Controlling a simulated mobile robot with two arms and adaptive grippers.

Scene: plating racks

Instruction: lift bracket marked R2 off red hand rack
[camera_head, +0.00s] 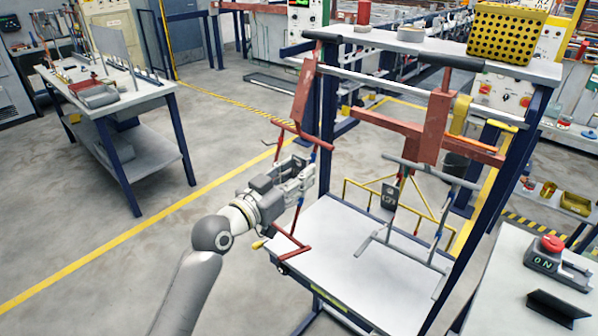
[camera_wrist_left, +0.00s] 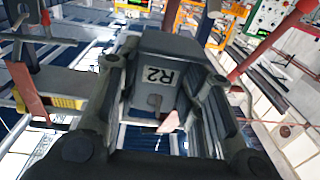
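The bracket marked R2 (camera_wrist_left: 165,75) is a dark grey block with a pale label, upside down in the left wrist view. My left gripper (camera_wrist_left: 163,90) has its dark fingers wide apart on either side of it; whether they touch the bracket I cannot tell. In the head view my left gripper (camera_head: 308,176) is at the red hand rack (camera_head: 307,95), which hangs from the left part of the bar. The rack's lower red foot (camera_head: 290,250) shows below the gripper. The gripper hides the bracket in the head view. My right gripper is not in view.
A pale shelf (camera_head: 345,265) lies below. A blue post (camera_head: 328,100) stands close beside the gripper.

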